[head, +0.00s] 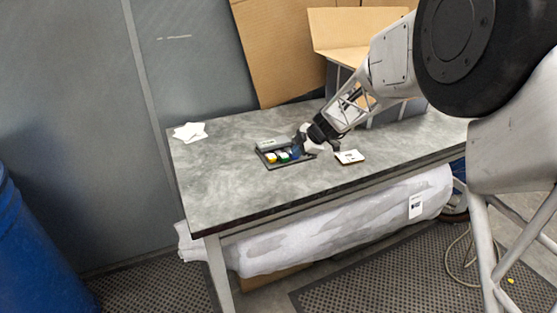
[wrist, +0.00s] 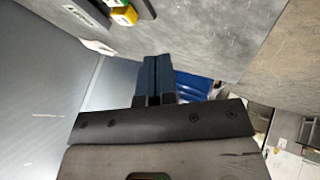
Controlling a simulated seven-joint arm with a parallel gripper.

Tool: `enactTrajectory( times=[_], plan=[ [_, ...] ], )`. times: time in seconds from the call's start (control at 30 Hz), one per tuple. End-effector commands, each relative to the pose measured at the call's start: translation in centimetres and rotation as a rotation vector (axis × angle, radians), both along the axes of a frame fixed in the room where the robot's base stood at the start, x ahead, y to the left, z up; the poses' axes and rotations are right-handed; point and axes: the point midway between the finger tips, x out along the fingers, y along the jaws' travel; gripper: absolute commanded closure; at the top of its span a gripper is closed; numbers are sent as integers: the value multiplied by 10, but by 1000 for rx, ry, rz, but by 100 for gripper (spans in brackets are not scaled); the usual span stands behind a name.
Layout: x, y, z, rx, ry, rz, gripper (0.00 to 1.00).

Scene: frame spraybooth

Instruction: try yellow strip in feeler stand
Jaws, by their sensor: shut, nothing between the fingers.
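A small yellow piece (head: 271,158), which looks like the yellow strip, sits in a low dark tray (head: 267,165) on the table. A green piece (head: 283,157) sits just to its right. The yellow piece also shows at the top of the wrist view (wrist: 126,15). My gripper (head: 296,153) is at the right end of the tray in the head view, and its dark blue fingers are shut and empty in the wrist view (wrist: 152,77). I cannot tell whether the fingers touch the tray. I cannot tell for sure which object is the feeler stand.
A grey labelled block (head: 272,143) lies along the tray's back. A white card-like piece with dark marks (head: 349,157) lies right of my gripper. White papers (head: 189,131) lie at the table's back left. Cardboard (head: 280,45) stands behind. The table's front left is clear.

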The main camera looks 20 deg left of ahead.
Motion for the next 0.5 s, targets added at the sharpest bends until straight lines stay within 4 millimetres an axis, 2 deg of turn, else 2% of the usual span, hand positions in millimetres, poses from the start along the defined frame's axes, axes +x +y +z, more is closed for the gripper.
enactTrajectory(
  times=[0.27, 0.5],
  plan=[
    [1, 5, -7, -1, 1, 0, 100],
    [2, 20, -26, 0, 2, 1, 100]
  ],
)
